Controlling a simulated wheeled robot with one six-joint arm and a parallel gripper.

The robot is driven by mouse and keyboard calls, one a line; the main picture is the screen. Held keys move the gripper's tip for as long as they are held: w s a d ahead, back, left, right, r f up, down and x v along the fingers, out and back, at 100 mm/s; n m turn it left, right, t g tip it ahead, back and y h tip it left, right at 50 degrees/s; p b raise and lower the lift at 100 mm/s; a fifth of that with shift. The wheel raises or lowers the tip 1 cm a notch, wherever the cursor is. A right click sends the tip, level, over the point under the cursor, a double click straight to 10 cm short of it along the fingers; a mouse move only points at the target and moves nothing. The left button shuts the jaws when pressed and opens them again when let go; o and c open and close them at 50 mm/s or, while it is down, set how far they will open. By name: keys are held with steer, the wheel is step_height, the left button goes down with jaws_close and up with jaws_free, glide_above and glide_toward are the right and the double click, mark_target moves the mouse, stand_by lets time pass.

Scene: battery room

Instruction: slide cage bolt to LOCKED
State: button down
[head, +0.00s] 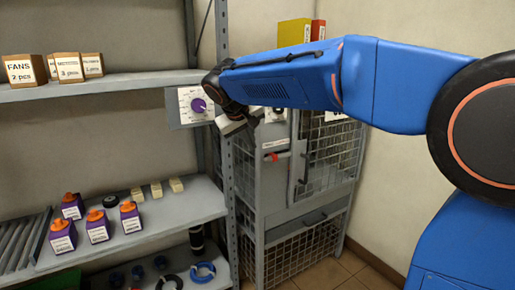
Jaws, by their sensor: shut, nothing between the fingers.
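The grey wire-mesh cage (308,200) stands right of the shelving, with a door on its front. A small red bolt handle (282,156) sits on the cage front near the door's left edge, below a small white label with red on it, too small to read. I cannot tell the bolt's position for sure. My gripper (232,127) is up and to the left of the bolt, apart from it, in front of the cage's upper left corner. It is shut and empty. My forearm hides part of the cage top.
A shelf post (229,190) stands between the shelves and cage. The lower shelf (150,235) holds purple-and-orange bottles and small blocks. Yellow and red binders (293,33) stand above the cage.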

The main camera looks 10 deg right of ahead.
mark_target(272, 157)
steer(key=w+d+f, duration=0.1)
steer(key=d+f, duration=0.1)
steer(key=w+d+f, duration=0.3)
steer(key=w+f, duration=0.1)
steer(key=f, duration=0.1)
steer(key=shift+w+d+f, duration=0.1)
steer(key=shift+w+d, duration=0.1)
steer(key=shift+d, duration=0.2)
steer(key=shift+w+d, duration=0.15)
steer(key=shift+d, duration=0.35)
steer(key=shift+w+d, duration=0.3)
steer(key=shift+d, duration=0.65)
steer(key=shift+w+d, duration=0.35)
steer(key=shift+d, duration=0.6)
steer(key=shift+w+d, duration=0.3)
steer(key=shift+d, duration=0.65)
